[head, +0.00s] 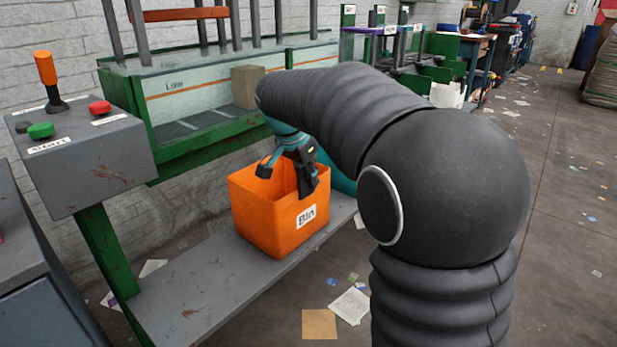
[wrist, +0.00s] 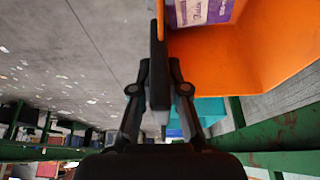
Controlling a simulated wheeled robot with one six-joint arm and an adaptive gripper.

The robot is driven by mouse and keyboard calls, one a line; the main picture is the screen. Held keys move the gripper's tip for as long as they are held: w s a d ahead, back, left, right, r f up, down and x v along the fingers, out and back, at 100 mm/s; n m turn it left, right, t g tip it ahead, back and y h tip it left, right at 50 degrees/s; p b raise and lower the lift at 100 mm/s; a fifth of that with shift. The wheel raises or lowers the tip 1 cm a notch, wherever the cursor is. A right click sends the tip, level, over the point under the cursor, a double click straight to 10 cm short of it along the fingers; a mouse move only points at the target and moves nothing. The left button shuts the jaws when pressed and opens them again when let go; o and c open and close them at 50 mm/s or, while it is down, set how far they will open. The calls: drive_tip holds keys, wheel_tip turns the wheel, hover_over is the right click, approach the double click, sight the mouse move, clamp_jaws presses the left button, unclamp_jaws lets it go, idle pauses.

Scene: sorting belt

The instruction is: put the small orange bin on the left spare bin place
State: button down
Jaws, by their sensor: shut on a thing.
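The small orange bin (head: 262,222), labelled "Bin", is upright at the grey lower shelf (head: 195,290) under the belt. I cannot tell whether it rests on the shelf or hangs just above it. My gripper (head: 295,178) is shut on the bin's wall at its rim. The wrist view shows the black fingers (wrist: 160,85) closed at the edge of the orange bin (wrist: 230,60). A purple and white packet (wrist: 205,10) lies inside the bin. No marking for the left spare bin place is visible; the shelf's left part is bare.
A teal bin (head: 340,178) stands right behind the orange bin, partly hidden by my arm. A brown box (head: 247,87) sits on the belt above. A control box (head: 80,160) with buttons and an orange lever juts out at left. Papers litter the floor.

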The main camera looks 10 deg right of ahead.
drive_tip(key=c, duration=1.2)
unclamp_jaws()
drive_tip(key=shift+f, duration=0.1)
drive_tip(key=p+v, duration=0.1)
drive_tip(key=v, duration=1.1)
drive_tip(key=shift+p, duration=0.35)
drive_tip(key=s+d+f+n+t+y, duration=0.1)
drive_tip(key=s+f+n, duration=0.2)
drive_tip(key=s, duration=0.6)
drive_tip(key=s+d+f+n+t+y, duration=0.1)
drive_tip(key=s+f+n, duration=0.3)
drive_tip(key=s, duration=0.5)
drive_tip(key=s+d+f+n+y, duration=0.1)
drive_tip(key=s+f+n, duration=0.2)
drive_tip(key=s+f, duration=0.4)
drive_tip(key=shift+s+d+f+n+t+y, duration=0.1)
drive_tip(key=shift+s+f+n+t, duration=0.05)
drive_tip(key=shift+s, duration=0.3)
drive_tip(key=shift+s+d+f+n+t+y, duration=0.1)
drive_tip(key=shift+s, duration=0.35)
drive_tip(key=shift+s+d+f+n+t+y, duration=0.1)
drive_tip(key=shift+s+d+f+n+t, duration=0.05)
drive_tip(key=shift+s, duration=0.25)
